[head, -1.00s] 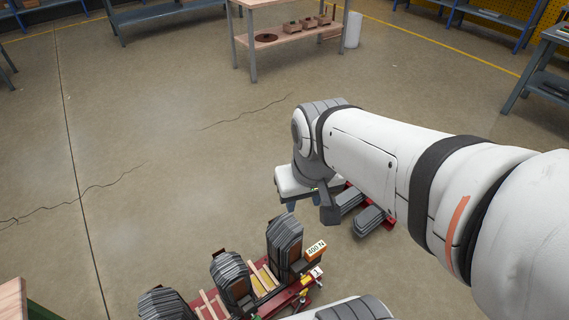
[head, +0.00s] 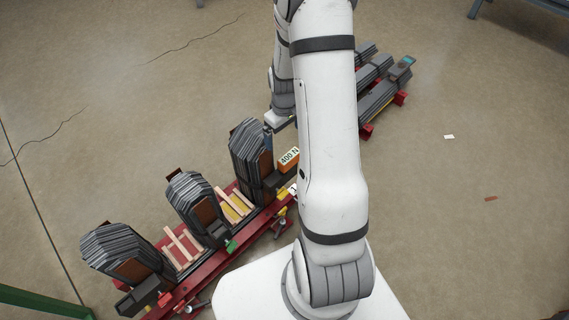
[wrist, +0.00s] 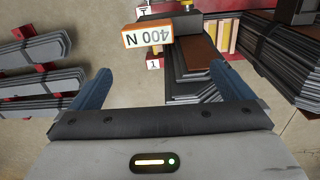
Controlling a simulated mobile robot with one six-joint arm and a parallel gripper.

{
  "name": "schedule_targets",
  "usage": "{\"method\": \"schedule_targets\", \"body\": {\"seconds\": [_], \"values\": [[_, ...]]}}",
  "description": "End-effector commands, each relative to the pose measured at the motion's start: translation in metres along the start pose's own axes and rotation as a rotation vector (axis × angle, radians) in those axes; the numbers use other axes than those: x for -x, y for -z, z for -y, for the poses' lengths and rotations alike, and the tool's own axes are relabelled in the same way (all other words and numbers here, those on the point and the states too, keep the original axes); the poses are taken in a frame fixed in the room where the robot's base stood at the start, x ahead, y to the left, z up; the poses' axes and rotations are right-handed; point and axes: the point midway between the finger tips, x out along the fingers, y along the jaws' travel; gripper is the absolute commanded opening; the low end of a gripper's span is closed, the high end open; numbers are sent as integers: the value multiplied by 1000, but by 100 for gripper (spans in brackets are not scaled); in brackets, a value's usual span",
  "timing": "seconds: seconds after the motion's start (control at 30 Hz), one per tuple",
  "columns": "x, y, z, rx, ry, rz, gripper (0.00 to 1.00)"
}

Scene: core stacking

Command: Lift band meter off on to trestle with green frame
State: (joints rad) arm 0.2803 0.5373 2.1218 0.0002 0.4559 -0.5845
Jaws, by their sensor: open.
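The band meter, an orange box with a white "400 N" face (head: 289,158), sits at the right end of the red core stand, by the rightmost dark lamination stack. In the wrist view the meter (wrist: 147,38) lies just beyond my fingertips, its text upside down. My gripper (wrist: 160,85) is open, with blue fingers either side and nothing clearly between them. In the head view my gripper (head: 268,136) is beside the right stack, partly hidden by my arm. A green frame edge (head: 45,301) shows at the lower left; most of that trestle is out of view.
The red stand (head: 215,262) carries three upright lamination stacks with pale wooden strips between them. More flat stacks lie on red supports (head: 366,131) behind my arm, with a small handheld device on top.

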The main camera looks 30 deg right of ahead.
Motion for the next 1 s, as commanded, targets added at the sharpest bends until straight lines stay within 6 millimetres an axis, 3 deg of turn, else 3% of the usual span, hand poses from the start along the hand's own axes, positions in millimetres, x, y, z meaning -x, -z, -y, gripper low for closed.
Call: {"method": "schedule_targets", "body": {"seconds": [0.03, 0.2, 0.67, 0.9, 1.0], "values": [[-34, -1, -6, 7, 7, 11, 100], [-75, -2, -15, 34, 13, 19, 100], [-122, -5, -18, 42, 16, 23, 100], [-157, -6, -21, 43, 15, 23, 100], [-161, -6, -21, 43, 13, 21, 100]]}}
